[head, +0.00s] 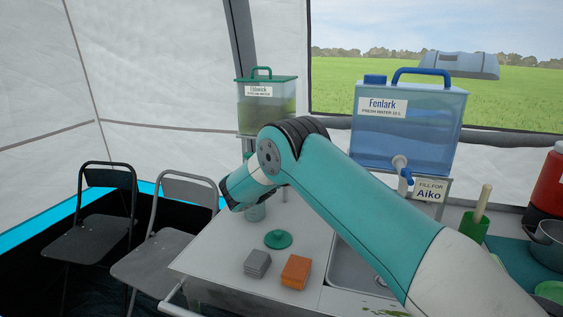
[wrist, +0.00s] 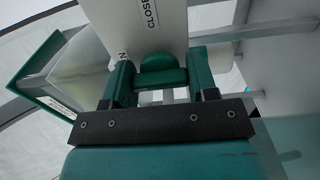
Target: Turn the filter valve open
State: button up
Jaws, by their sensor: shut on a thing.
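The filter valve's green handle (wrist: 160,64) shows in the wrist view, between the two green fingers of my gripper (wrist: 160,84), which is shut on it. Behind it is a white plate (wrist: 172,24) with the word CLOSE, cut off at the edge, and a letter N near the left finger. In the head view, a filter tank (head: 266,105) with a green lid and murky water stands at the back. My arm hides the valve and most of my gripper there, so the handle's exact angle is hard to tell.
A blue fresh water tank (head: 408,125) with a tap stands right of my arm. A green lid (head: 278,239), a grey sponge (head: 257,263) and an orange block (head: 296,271) lie on the white counter (head: 215,255). Folding chairs (head: 165,255) stand at left.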

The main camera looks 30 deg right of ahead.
dwell(0.5)
jog(key=o, duration=0.9)
jog(key=shift+o, duration=0.2)
jog(key=b+v, duration=0.5)
jog(key=v, duration=1.2)
jog(key=shift+a+b, duration=0.2)
jog(key=shift+b, duration=0.2)
jog(key=shift+s+r, duration=0.1)
jog(key=shift+s, duration=0.05)
